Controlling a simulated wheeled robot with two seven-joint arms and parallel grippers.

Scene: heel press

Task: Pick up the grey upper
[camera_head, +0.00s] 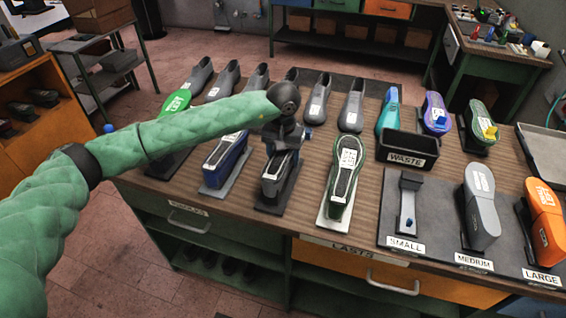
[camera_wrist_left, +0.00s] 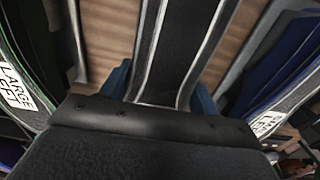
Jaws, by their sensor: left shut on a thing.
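The grey upper (camera_head: 275,184) stands on a dark base plate on the bench, between a blue upper and a green-edged one. In the left wrist view the dark grey upper with pale edge lines (camera_wrist_left: 168,50) runs up the middle of the picture. My left gripper (camera_head: 283,152) is over its far end and shut on it from above. In the wrist view its blue fingers (camera_wrist_left: 160,88) sit on either side of the upper. The gripper hides part of the upper, and I cannot tell whether it is clear of its base. My right gripper is not in view.
The blue upper (camera_head: 226,160) is close on the left, the green-edged upper (camera_head: 346,176) on the right. A black waste bin (camera_head: 408,150) and small, medium and large pieces on a dark mat (camera_head: 440,238) stand further right. Several grey shoe forms (camera_head: 319,98) line the back.

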